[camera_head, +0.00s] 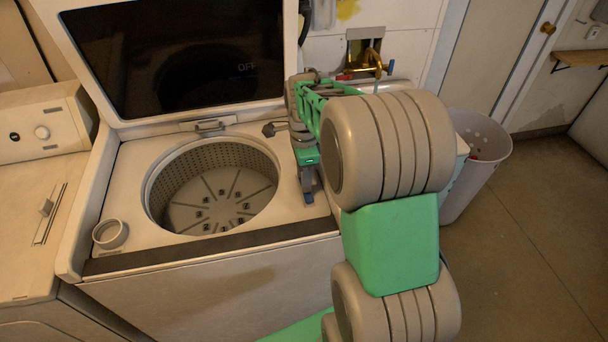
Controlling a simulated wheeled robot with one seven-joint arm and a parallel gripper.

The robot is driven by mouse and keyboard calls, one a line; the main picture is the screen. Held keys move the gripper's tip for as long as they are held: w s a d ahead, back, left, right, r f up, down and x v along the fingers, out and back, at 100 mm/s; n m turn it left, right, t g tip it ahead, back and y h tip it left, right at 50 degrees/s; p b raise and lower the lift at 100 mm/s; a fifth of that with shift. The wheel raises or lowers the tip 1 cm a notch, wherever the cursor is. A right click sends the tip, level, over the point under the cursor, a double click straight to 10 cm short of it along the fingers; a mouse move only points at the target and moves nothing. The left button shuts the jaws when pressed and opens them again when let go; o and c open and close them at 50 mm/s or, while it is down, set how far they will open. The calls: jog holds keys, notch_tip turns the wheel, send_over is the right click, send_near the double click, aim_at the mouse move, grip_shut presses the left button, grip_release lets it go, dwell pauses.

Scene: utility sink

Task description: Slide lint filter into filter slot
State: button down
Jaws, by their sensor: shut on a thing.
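My gripper (308,196) points down over the right part of the white top-load washer's deck, to the right of the open drum. Its blue-tipped fingers are close together. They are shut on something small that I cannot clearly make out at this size. No other lint filter can be clearly identified. My arm hides part of the washer's right side.
The washer's drum (213,182) is open and looks empty, with its dark-glass lid (185,55) raised behind. A round cup (110,234) sits at the deck's front left. Brass taps (368,62) are on the wall. A white bin (482,150) stands right; the floor there is clear.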

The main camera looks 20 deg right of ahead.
jog(key=shift+f, duration=0.5)
jog(key=c, duration=0.8)
grip_release()
jog(key=shift+r, duration=0.1)
notch_tip(320, 180, up, 8)
jog(key=shift+f+b, duration=0.1)
jog(key=shift+b, duration=0.5)
